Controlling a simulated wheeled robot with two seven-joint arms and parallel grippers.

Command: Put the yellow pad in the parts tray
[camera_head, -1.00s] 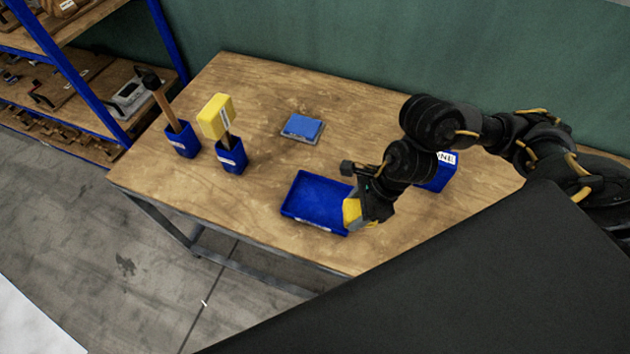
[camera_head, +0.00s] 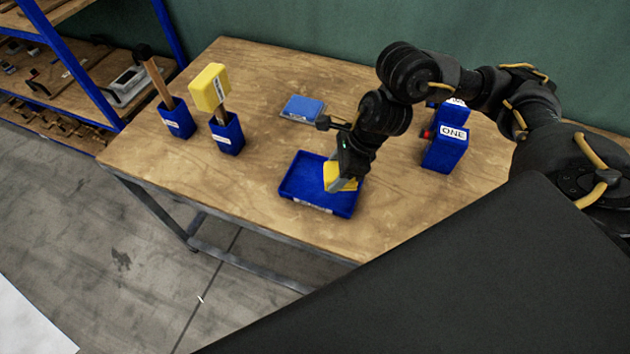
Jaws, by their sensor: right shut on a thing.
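The yellow pad (camera_head: 333,172) is held in my right gripper (camera_head: 341,178), which is shut on it. The pad is tilted and partly hidden by the gripper. The blue parts tray (camera_head: 303,190) lies on the wooden table below, and the gripper and pad are over its right part. I cannot tell whether the pad touches the tray floor. The rest of the tray looks empty. My left gripper is not in view.
A blue pad on a grey plate (camera_head: 302,108) lies behind the tray. Blue holders with a dark-headed mallet (camera_head: 156,80) and a yellow-headed mallet (camera_head: 210,87) stand left. Blue boxes, one labelled ONE (camera_head: 445,150), stand right. The wooden table (camera_head: 270,75) is clear at the back.

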